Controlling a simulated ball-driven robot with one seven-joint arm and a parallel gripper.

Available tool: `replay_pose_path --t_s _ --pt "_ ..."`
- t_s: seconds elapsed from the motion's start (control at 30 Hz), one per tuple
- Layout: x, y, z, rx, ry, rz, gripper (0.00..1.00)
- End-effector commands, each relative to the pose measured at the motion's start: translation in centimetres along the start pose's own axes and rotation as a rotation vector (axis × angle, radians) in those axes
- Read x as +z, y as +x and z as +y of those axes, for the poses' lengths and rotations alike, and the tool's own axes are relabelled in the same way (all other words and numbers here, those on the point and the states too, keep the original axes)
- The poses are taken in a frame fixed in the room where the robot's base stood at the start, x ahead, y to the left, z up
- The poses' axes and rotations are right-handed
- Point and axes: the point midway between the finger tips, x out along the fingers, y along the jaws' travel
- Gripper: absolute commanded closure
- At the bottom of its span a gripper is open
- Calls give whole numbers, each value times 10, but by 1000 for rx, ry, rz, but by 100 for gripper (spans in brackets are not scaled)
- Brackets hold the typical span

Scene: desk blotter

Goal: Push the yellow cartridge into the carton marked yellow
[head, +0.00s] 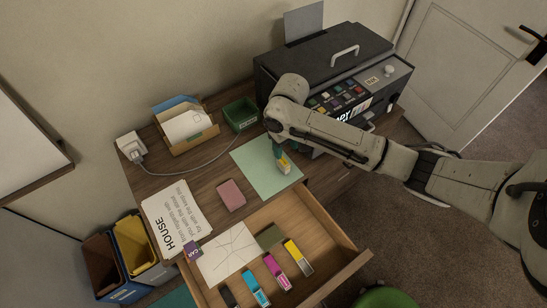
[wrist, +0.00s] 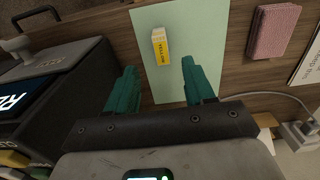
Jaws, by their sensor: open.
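A small yellow-and-white block (wrist: 161,46) lettered YELLOW is on the pale green blotter (wrist: 190,25). It also shows on the blotter in the head view (head: 284,165). I cannot tell if it is the carton, the cartridge, or both together. My gripper (wrist: 158,68) is open and empty, its green fingers apart above the blotter. The block shows beyond and between the fingertips in the wrist view. A second yellow piece (head: 298,257) lies in the open drawer at the right end of a row; its lettering is too small to read.
In the open drawer (head: 345,262), magenta (head: 277,272) and cyan (head: 257,289) pieces lie beside a white sheet (head: 228,253). A dark printer (head: 325,65) stands behind the blotter. A pink pad (head: 231,195), a green bin (head: 241,114) and a cable are nearby.

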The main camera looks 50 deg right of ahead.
Motion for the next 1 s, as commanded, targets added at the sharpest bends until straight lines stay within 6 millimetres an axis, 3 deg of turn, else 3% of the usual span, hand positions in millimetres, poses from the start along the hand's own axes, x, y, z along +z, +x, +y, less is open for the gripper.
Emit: replay_pose_path --t_s 0.2,0.53,0.8,1.0 --pt "1 34 -1 0 1 -3 47" --pt "0 62 -1 2 0 -4 47" --pt "-1 98 -2 1 -1 -3 47" --pt "-1 104 -1 1 -1 -2 47"
